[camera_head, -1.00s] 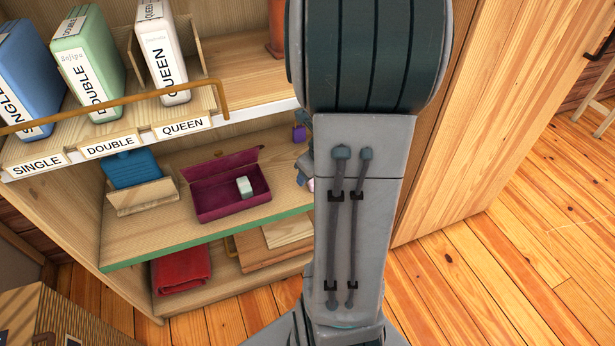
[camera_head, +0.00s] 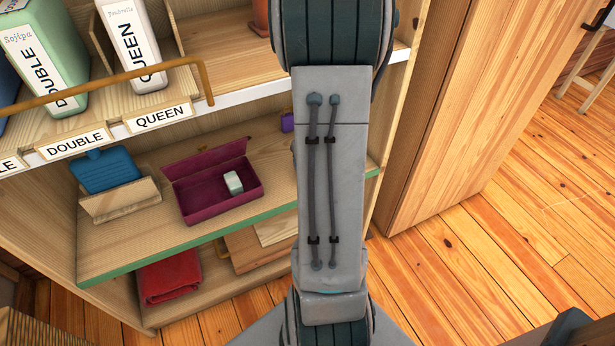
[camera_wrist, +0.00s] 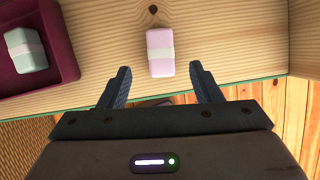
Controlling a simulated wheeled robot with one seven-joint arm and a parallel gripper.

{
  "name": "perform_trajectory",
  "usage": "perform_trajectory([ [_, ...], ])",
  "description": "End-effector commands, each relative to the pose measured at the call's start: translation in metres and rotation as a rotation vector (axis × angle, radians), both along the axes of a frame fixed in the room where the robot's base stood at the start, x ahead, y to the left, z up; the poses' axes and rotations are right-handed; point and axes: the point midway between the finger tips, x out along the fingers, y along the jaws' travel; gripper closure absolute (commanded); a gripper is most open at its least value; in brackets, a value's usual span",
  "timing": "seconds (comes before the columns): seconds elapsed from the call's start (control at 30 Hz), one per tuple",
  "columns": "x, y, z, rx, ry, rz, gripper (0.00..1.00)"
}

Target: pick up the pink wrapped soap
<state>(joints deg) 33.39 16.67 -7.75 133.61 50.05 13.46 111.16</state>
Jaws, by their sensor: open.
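The pink wrapped soap (camera_wrist: 160,52) lies on the wooden shelf in the wrist view, near the shelf's green front edge. It has a pale band across it. My gripper (camera_wrist: 160,78) is open, with one finger on each side of the soap's near end in the picture. Nothing is between the fingers that I can see them touching. In the head view my own arm covers the soap and my gripper.
A maroon open box (camera_head: 207,205) with a pale green wrapped soap (camera_head: 233,182) stands left on the same shelf (camera_head: 130,245). Its soap also shows in the wrist view (camera_wrist: 26,50). A shelf side wall (camera_wrist: 305,40) is close on the right. A blue item (camera_head: 107,170) stands farther left.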

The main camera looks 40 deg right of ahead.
Motion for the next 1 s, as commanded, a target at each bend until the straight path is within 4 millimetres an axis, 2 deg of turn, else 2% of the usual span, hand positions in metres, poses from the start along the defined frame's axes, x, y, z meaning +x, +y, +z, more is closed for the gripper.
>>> perform_trajectory([
  [0.27, 0.003, -0.003, -0.013, 0.000, 0.000, -0.004, 0.42],
  [0.6, 0.018, -0.008, -0.053, 0.001, 0.001, -0.004, 0.42],
  [0.87, 0.021, -0.009, -0.054, 0.000, -0.001, -0.003, 0.42],
  [0.9, 0.021, -0.009, -0.054, 0.000, -0.001, -0.003, 0.45],
  [1.0, 0.021, -0.009, -0.054, 0.000, -0.001, -0.003, 0.72],
])
